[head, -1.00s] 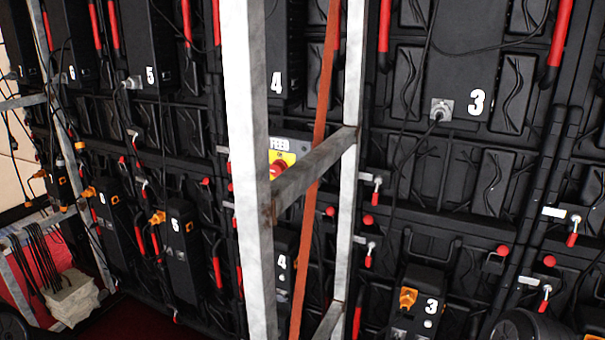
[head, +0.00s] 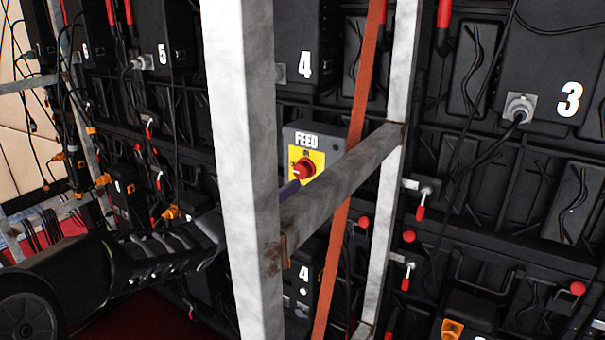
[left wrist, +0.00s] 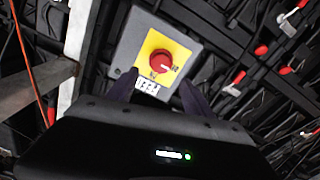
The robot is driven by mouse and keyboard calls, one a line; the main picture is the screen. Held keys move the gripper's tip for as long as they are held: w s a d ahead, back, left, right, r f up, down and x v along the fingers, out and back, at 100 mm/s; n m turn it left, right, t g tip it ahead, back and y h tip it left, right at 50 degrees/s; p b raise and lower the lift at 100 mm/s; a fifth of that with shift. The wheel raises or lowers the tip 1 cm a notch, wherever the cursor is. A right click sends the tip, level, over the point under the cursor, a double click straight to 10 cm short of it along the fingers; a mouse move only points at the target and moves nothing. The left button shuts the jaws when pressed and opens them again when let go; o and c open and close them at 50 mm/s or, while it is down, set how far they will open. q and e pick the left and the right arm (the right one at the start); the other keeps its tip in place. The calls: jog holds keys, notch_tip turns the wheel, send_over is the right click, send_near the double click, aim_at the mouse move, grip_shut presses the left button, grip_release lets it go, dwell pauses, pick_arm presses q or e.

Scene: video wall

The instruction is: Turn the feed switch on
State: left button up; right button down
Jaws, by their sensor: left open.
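The feed switch (head: 303,169) is a red rotary knob on a yellow plate, on a grey box labelled FEED. It also shows in the left wrist view (left wrist: 160,61), upside down, its white mark pointing right there. In the head view the mark points left, while ON is printed above the knob. My left gripper (head: 289,191) reaches in from the left behind the metal post, which hides most of it; a finger shows just below left of the knob. In the left wrist view its open fingers (left wrist: 157,92) stand either side below the knob, apart from it. My right gripper is not visible.
A metal post (head: 243,170) and a crossbar (head: 340,178) stand in front of the switch, with an orange strap (head: 345,200) behind the crossbar. Black panels with cables, numbered boxes and red-handled latches (head: 421,205) fill the background.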

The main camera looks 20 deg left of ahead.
aim_at(299, 173)
pick_arm(q)
jog(key=w, duration=0.5)
jog(key=w+d+p, duration=0.1)
jog(key=w, duration=0.2)
jog(key=shift+f, duration=0.1)
jog(key=shift+c, duration=0.4)
grip_shut()
dwell(0.4)
